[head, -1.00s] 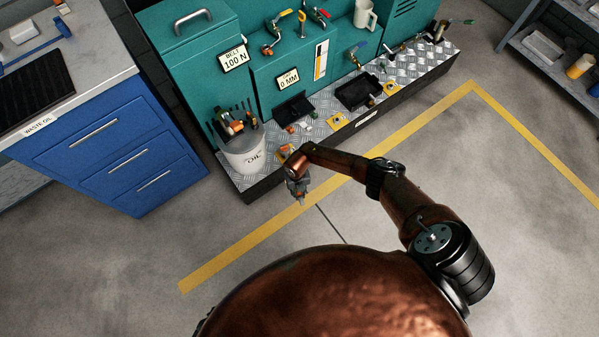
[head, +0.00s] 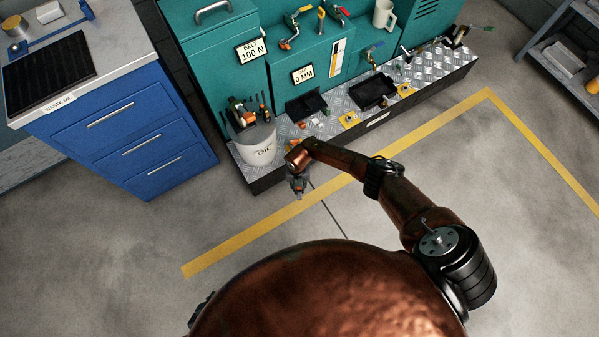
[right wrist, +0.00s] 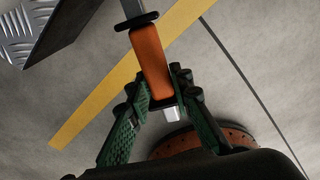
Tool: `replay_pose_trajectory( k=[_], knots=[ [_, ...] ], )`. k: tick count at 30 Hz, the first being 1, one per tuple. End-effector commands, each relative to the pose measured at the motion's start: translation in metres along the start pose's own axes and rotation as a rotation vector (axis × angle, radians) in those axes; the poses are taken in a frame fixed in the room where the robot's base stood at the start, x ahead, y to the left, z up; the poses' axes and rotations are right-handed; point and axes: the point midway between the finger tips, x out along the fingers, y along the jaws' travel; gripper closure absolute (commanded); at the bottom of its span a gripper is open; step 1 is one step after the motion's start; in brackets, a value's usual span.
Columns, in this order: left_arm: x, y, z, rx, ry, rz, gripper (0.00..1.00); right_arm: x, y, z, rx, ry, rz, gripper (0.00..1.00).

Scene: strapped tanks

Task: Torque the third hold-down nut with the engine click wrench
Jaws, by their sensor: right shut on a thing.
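My right gripper (head: 298,186) hangs over the floor just in front of the steel-plated ledge. In the right wrist view its green-padded fingers (right wrist: 163,92) are shut on the orange handle of a wrench-like tool (right wrist: 150,58). A black collar and a grey metal shaft extend past the handle and out of the top of that view, so its working head is hidden. Yellow plates (head: 349,120) and (head: 405,90) lie on the tread-plate ledge (head: 325,127); any nuts on them are too small to tell. My left gripper is not in view.
A white oil bucket (head: 258,147) with several tools stands at the ledge's left end. Black trays (head: 373,92) lie on the ledge before teal machine housings (head: 275,85). A blue drawer cabinet (head: 125,130) is at left. The grey floor inside the yellow line is clear.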

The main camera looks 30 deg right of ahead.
Motion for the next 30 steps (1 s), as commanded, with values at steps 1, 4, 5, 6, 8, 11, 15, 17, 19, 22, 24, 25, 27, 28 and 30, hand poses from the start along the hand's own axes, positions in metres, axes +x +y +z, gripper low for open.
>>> replay_pose_trajectory(
  k=[1,4,5,6,8,11,15,17,19,22,24,25,27,28,30],
  knots=[
    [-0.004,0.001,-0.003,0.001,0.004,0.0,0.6,-0.008,0.006,0.001,0.0,-0.003,0.011,1.0],
    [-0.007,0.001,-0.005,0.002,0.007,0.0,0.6,-0.012,0.006,0.0,-0.001,-0.003,0.011,1.0],
    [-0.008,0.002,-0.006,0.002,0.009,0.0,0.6,-0.013,0.006,0.0,-0.001,-0.002,0.011,1.0],
    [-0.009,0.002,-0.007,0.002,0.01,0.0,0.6,-0.015,0.006,-0.001,-0.001,-0.002,0.011,1.0],
    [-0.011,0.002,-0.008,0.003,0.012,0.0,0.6,-0.018,0.006,-0.001,-0.001,-0.001,0.011,1.0],
    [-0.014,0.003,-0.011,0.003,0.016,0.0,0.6,-0.022,0.006,-0.002,-0.001,0.0,0.011,1.0],
    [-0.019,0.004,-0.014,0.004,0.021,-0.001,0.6,-0.028,0.006,-0.003,-0.001,0.001,0.011,1.0],
    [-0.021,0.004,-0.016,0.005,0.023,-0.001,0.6,-0.031,0.006,-0.004,-0.001,0.002,0.01,1.0],
    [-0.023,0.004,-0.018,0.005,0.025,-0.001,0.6,-0.034,0.006,-0.004,-0.001,0.003,0.01,1.0],
    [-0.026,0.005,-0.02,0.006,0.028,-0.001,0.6,-0.038,0.006,-0.005,-0.002,0.005,0.01,1.0],
    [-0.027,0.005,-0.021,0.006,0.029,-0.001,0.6,-0.039,0.006,-0.006,-0.001,0.006,0.009,1.0],
    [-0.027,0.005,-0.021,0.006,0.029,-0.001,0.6,-0.039,0.005,-0.006,-0.002,0.006,0.009,1.0],
    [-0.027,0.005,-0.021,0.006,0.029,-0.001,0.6,-0.038,0.004,-0.006,-0.002,0.007,0.007,1.0],
    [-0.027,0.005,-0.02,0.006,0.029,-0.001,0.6,-0.037,0.004,-0.006,-0.002,0.007,0.006,1.0],
    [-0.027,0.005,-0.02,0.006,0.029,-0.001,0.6,-0.037,0.003,-0.006,-0.002,0.008,0.005,1.0]
  ],
)
